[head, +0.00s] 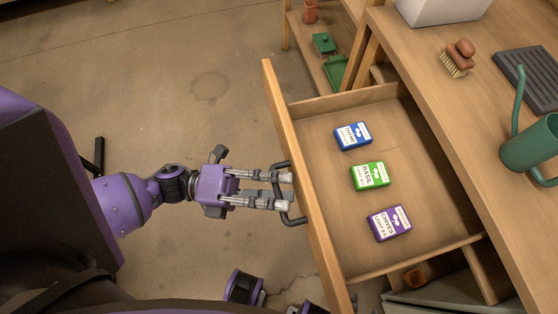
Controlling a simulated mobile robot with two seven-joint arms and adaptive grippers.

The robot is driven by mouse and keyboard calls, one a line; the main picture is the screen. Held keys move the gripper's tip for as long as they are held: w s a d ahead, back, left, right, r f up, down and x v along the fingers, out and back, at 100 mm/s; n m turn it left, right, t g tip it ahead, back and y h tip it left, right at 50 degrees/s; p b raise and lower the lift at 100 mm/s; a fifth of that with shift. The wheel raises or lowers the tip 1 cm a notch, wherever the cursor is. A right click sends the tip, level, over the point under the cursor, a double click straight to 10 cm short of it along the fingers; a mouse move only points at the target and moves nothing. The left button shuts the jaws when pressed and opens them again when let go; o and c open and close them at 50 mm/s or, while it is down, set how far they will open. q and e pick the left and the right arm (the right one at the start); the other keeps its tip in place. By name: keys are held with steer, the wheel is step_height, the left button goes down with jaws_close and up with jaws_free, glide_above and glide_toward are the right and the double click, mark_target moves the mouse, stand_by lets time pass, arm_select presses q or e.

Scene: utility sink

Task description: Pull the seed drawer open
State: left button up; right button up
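The seed drawer (345,100) stands pulled well out of the wooden bench, its inside in full view. A blue seed packet (353,136), a green basil packet (370,176) and a purple chives packet (390,223) lie flat in it. The dark bar handle (279,173) is on the drawer's front panel, facing left. My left gripper (286,191) is at the handle, its two fingers apart and their tips reaching over the bar close to the panel. Whether the fingers touch the bar is not clear. My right gripper cannot be made out.
On the bench top are a brush (458,59), a dark ridged tray (530,78), a green watering can (530,146) and a pale basin (440,8). Shelves with green items (324,43) stand behind the drawer. The concrete floor (190,60) left of the drawer is mostly clear.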

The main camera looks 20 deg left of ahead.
arm_select(q)
steer(key=shift+o, duration=0.2)
steer(key=shift+r, duration=0.1)
steer(key=v, duration=1.2)
stand_by(0.3)
